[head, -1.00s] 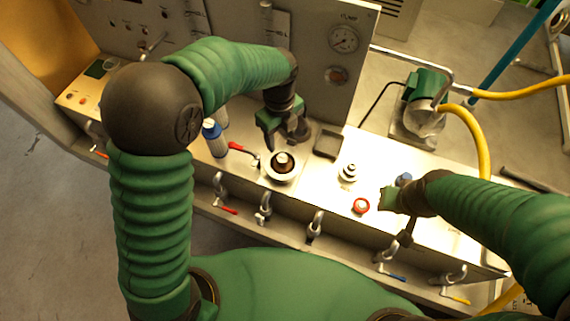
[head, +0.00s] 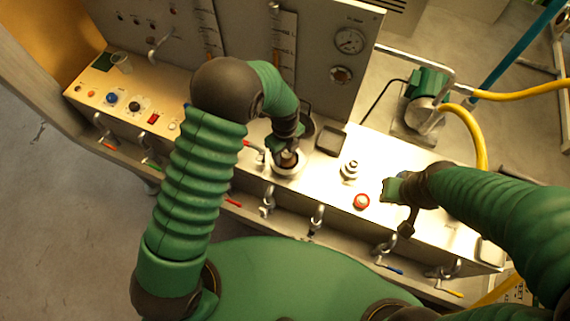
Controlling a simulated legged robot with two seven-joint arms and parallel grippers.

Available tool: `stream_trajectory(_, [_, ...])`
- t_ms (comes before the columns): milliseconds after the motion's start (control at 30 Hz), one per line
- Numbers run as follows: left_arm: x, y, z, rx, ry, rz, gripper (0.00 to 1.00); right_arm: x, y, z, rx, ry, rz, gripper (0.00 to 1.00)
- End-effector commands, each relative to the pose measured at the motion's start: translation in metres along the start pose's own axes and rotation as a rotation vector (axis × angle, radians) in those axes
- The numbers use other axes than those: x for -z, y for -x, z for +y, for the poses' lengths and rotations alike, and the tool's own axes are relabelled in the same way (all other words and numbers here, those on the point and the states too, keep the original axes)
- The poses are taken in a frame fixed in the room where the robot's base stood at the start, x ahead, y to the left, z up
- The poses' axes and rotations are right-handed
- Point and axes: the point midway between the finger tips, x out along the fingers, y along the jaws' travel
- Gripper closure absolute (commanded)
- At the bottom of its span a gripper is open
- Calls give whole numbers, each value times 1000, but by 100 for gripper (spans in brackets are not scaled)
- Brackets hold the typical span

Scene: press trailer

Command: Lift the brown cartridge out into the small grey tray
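The brown cartridge (head: 288,160) sits in a round pale housing (head: 289,173) on the bench top, and only a small part of it shows under my gripper. My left gripper (head: 287,151) points down right over the cartridge, with its fingers at the cartridge's top. I cannot tell whether the fingers are closed on it. The small grey tray (head: 330,140) lies flat on the bench just right of and behind the housing, and it looks empty. My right gripper (head: 393,190) hovers over the bench's right part, with its finger gap unclear.
A silver stepped fitting (head: 350,170) and a red round knob (head: 361,201) stand between the housing and my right gripper. An upright gauge panel (head: 349,41) backs the bench. Clamps with coloured handles line the front edge. A dark hoop (head: 309,124) stands behind the housing.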

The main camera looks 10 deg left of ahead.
Motion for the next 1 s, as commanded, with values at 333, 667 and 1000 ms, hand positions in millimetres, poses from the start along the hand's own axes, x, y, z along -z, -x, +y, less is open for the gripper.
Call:
stream_trajectory(333, [0, 0, -1, 4, -2, -3, 100, 0, 0, 0, 0, 0, 0, 71])
stream_trajectory(667, [1, 0, -1, 4, -2, -1, 100, 0, 0, 0, 0, 0, 0, 71])
stream_trajectory(1000, [0, 0, -1, 3, -2, -2, 100, 0, 0, 0, 0, 0, 0, 71])
